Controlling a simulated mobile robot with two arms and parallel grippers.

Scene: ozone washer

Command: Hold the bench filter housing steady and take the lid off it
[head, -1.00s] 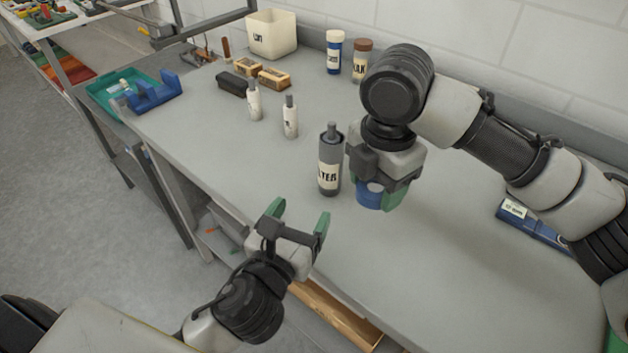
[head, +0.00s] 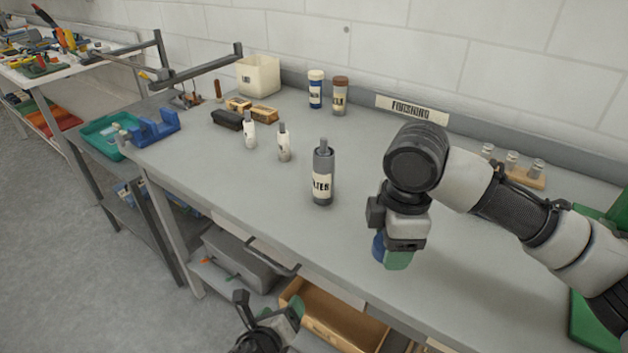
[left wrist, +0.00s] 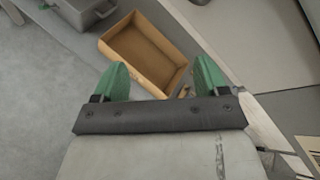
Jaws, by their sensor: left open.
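A grey cylinder with a dark neck and a cream label, partly legible as "LTER" (head: 322,175), stands upright on the bench; it looks like the filter housing. A narrow knob tops it. My right gripper (head: 391,256) is to its right, above the bench, with a blue round piece (head: 378,247) at its green fingers; it appears held, and I cannot tell if it is the lid. My left gripper (head: 270,308) is low in front of the bench edge, open and empty; it also shows in the left wrist view (left wrist: 161,78).
Two small white bottles (head: 250,130) (head: 284,142) stand behind left of the housing. Further back are brown blocks (head: 262,112), a cream bin (head: 258,75) and two capped jars (head: 316,90) (head: 340,95). An open cardboard box (head: 335,315) sits below the bench. Bench space before the housing is clear.

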